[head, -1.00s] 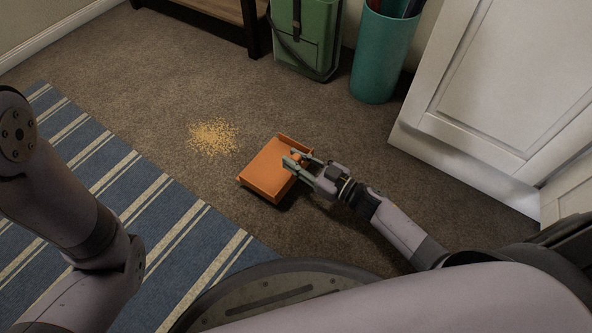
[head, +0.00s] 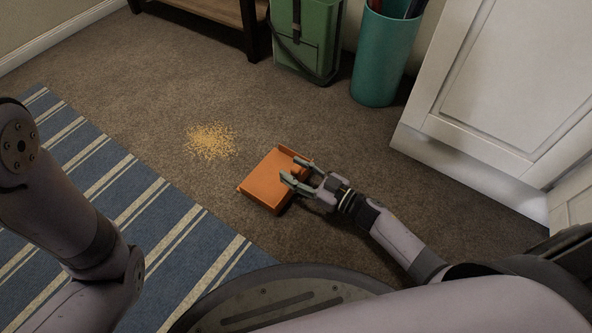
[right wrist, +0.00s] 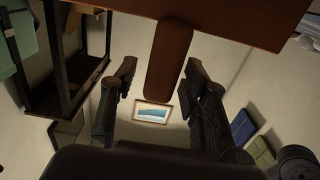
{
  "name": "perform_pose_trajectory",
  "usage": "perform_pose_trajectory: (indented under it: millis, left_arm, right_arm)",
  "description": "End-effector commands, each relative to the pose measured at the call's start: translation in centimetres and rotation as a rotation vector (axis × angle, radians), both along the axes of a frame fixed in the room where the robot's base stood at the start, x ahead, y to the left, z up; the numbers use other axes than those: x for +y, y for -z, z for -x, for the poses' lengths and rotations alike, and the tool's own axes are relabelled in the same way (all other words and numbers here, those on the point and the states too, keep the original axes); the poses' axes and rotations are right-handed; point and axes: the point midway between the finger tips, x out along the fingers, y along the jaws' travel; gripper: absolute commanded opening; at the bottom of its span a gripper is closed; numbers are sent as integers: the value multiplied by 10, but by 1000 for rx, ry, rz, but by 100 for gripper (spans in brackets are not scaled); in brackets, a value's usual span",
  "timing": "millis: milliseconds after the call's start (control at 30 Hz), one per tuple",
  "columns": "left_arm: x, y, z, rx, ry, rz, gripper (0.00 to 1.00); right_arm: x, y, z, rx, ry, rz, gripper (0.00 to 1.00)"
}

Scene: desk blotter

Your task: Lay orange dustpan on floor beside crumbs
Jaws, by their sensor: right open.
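The orange dustpan (head: 268,180) lies flat on the carpet, to the lower right of the crumbs (head: 210,141), with a strip of bare carpet between them. My right gripper (head: 293,171) is at the dustpan's right side with its fingers spread. In the right wrist view, the dustpan's brownish handle (right wrist: 168,62) sits between the open fingers (right wrist: 160,105), with a gap on each side. The pan (right wrist: 225,12) fills the top of that view. My left arm shows at the left, but its gripper is out of view.
A blue striped rug (head: 150,215) lies to the left. A dark wooden bench (head: 215,10), a green box (head: 303,45) and a teal bin (head: 383,55) stand at the back. A white door (head: 500,90) is at the right. Carpet around the crumbs is clear.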

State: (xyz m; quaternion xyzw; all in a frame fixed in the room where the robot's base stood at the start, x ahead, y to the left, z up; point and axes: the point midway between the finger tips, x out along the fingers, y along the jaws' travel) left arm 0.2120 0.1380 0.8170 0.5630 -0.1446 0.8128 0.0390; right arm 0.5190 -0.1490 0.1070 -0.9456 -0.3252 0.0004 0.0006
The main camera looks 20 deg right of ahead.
Motion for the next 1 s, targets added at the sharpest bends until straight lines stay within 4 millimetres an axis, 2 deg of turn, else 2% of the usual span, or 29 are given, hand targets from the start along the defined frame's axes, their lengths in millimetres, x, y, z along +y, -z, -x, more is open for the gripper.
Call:
perform_pose_trajectory:
  millis: [267, 367, 733, 1000]
  left_arm:
    - [0, -4, 0, 0, -1, 0, 40]
    - [0, -13, 0, 0, -1, 0, 40]
    - [0, -48, 0, 1, -1, 0, 40]
    - [0, -55, 0, 1, -1, 0, 40]
  right_arm:
    - [-2, -3, 3, 2, 0, 1, 42]
    - [-11, -4, 14, 5, 0, 2, 42]
    - [-57, -5, 74, 3, 1, 2, 42]
    - [-74, -2, 94, -1, 1, 1, 42]
